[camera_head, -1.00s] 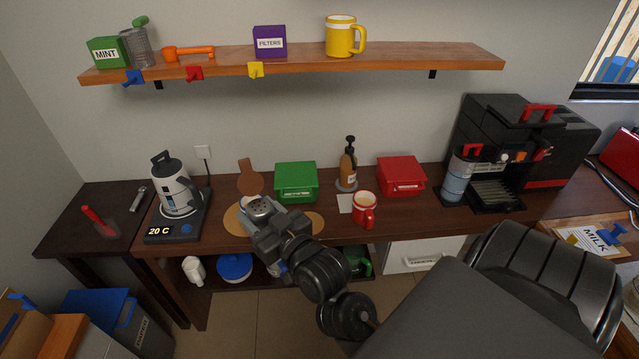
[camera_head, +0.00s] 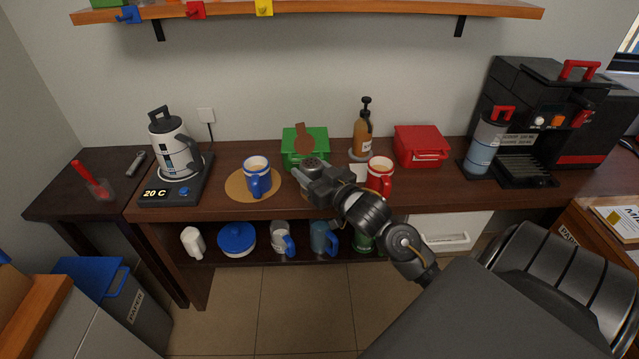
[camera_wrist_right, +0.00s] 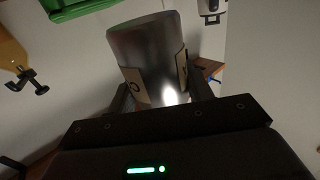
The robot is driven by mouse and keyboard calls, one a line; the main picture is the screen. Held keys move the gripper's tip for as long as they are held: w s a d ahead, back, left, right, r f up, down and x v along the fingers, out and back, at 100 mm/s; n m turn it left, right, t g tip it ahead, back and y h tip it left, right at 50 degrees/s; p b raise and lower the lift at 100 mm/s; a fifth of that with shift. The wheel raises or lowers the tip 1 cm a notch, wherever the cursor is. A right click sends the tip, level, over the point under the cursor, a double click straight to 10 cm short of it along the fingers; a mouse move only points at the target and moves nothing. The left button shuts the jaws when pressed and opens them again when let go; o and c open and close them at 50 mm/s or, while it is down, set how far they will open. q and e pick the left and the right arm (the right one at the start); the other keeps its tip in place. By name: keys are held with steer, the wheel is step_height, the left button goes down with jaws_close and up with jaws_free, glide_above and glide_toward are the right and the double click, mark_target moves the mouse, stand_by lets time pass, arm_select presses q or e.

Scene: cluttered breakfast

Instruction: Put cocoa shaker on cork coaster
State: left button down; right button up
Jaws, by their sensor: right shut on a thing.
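My right gripper (camera_head: 320,177) is shut on the cocoa shaker (camera_head: 312,164), a grey metal cylinder with a perforated top. It holds the shaker over the counter, in front of the green box. In the right wrist view the shaker (camera_wrist_right: 148,50) stands between the two fingers, with tan labels on its side. My left gripper is not in view.
A red mug (camera_head: 380,178) stands close to the right of my gripper. Behind are the green box (camera_head: 293,150), a brown pump bottle (camera_head: 363,135) and a red box (camera_head: 420,146). The kettle (camera_head: 172,142) is left; the coffee machine (camera_head: 545,120) is right.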

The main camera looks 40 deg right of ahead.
steer(key=w+d+f, duration=0.4)
steer(key=d+f, duration=0.1)
steer(key=w+d+f, duration=0.2)
steer(key=d+f, duration=0.1)
steer(key=shift+b, duration=0.3)
step_height(320, 180, down, 3)
steer(key=shift+w, duration=0.1)
steer(key=shift+f, duration=0.3)
steer(key=o, duration=1.2)
steer(key=shift+c, duration=0.2)
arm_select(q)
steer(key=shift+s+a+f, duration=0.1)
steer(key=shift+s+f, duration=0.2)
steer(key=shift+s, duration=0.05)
